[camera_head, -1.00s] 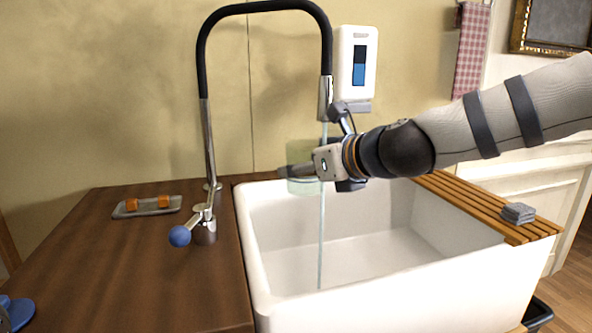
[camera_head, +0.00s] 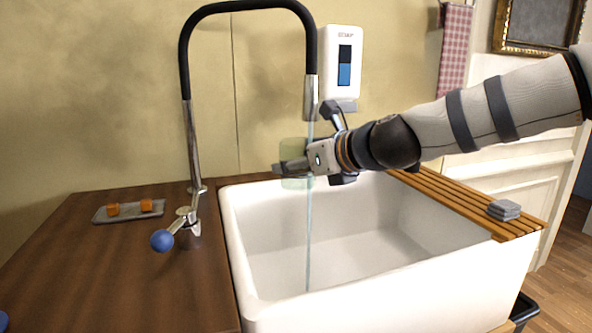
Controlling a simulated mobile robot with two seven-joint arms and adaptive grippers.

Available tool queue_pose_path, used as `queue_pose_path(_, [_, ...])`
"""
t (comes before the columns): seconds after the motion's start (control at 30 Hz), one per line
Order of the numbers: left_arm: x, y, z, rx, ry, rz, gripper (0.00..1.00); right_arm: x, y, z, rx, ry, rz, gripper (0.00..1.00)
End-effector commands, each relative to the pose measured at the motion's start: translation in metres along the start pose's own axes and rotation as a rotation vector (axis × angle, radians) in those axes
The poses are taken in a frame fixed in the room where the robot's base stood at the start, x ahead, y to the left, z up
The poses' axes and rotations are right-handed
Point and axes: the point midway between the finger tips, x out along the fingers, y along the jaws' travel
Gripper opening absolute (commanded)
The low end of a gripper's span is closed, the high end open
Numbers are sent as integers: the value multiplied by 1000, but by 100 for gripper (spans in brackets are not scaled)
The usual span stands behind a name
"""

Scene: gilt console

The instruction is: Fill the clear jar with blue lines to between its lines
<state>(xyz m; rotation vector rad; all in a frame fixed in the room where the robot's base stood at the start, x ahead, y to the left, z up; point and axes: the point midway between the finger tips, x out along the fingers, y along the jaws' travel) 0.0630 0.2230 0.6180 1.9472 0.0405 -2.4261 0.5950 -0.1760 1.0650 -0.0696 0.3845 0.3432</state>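The clear jar (camera_head: 296,150) looks like a faint greenish see-through cylinder over the sink's back left part. Its blue lines and any water level cannot be made out. My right gripper (camera_head: 290,168) comes in from the right, with a dark finger across the jar, and appears shut on it, holding it in the air. The black and chrome faucet (camera_head: 187,60) arches above. A thin water stream (camera_head: 308,240) runs from its spout past the jar's right side and the gripper down into the sink (camera_head: 350,245). My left gripper is out of view.
The faucet's lever has a blue ball (camera_head: 162,240). A tray (camera_head: 128,213) with orange pieces lies on the wooden counter (camera_head: 110,280). A white dispenser (camera_head: 342,65) hangs behind the gripper. A slatted board (camera_head: 450,200) on the right bears grey cloths (camera_head: 504,209).

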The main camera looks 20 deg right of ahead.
Motion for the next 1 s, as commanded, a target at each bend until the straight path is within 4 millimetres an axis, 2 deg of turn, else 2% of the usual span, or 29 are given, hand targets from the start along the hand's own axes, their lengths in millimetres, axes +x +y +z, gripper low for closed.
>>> queue_pose_path(0.6, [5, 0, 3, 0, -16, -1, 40, 29, -53, 12, 0, -1, 0, 13])
queue_pose_path(1.0, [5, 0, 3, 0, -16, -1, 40, 30, -56, 13, 0, -2, 0, 13])
